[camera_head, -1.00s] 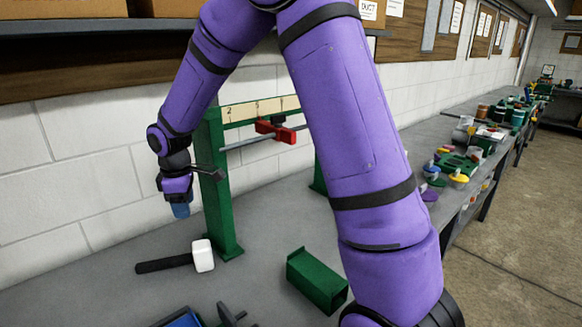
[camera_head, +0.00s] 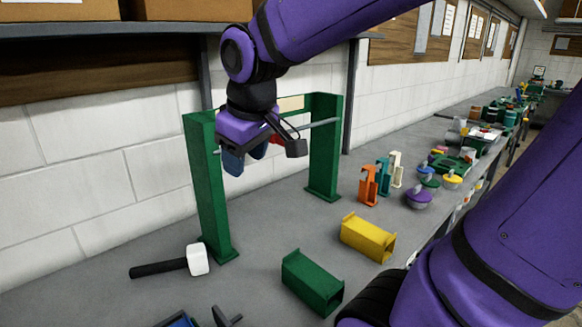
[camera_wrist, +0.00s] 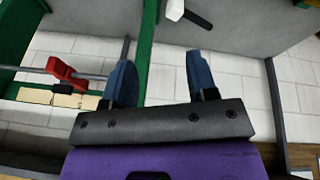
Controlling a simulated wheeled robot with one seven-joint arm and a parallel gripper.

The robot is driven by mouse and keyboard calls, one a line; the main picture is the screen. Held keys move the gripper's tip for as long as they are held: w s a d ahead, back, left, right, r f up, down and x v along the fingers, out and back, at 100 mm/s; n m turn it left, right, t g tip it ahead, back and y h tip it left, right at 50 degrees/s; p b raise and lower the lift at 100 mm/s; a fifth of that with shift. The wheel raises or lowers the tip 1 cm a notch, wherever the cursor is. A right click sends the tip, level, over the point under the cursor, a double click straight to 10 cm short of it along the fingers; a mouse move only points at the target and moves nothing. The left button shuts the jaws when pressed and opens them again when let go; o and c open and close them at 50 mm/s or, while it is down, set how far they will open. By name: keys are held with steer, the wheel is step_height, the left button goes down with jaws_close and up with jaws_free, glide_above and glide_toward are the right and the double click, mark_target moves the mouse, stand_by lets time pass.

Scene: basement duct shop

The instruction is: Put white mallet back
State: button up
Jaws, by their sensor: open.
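The white mallet (camera_head: 198,259) lies on its side on the grey bench, by the foot of the green rack's left post. Its black handle points left. In the wrist view, part of the mallet (camera_wrist: 175,9) shows at the top edge. The green rack (camera_head: 209,190) has two posts and a grey rail. A red holder (camera_wrist: 67,76) sits on that rail in the wrist view, and my gripper mostly hides it in the head view. My gripper (camera_head: 246,157) is open and empty, high at the rack, above and right of the mallet. Its blue fingers (camera_wrist: 159,65) stand apart.
A green box (camera_head: 312,283) and a yellow box (camera_head: 367,238) stand on the bench right of the mallet. Orange, teal and white upright pieces (camera_head: 382,178) and several lidded pots (camera_head: 420,197) stand farther right. A blue tray (camera_head: 182,320) shows at the front edge.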

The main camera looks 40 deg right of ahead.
steer(key=s+d+m+t, duration=0.1)
steer(key=s+m, duration=0.2)
steer(key=s, duration=0.7)
steer(key=shift+s+d+r+y, duration=0.15)
steer(key=shift+d+r+y, duration=0.05)
steer(key=shift+r+y, duration=0.15)
stand_by(0.6)
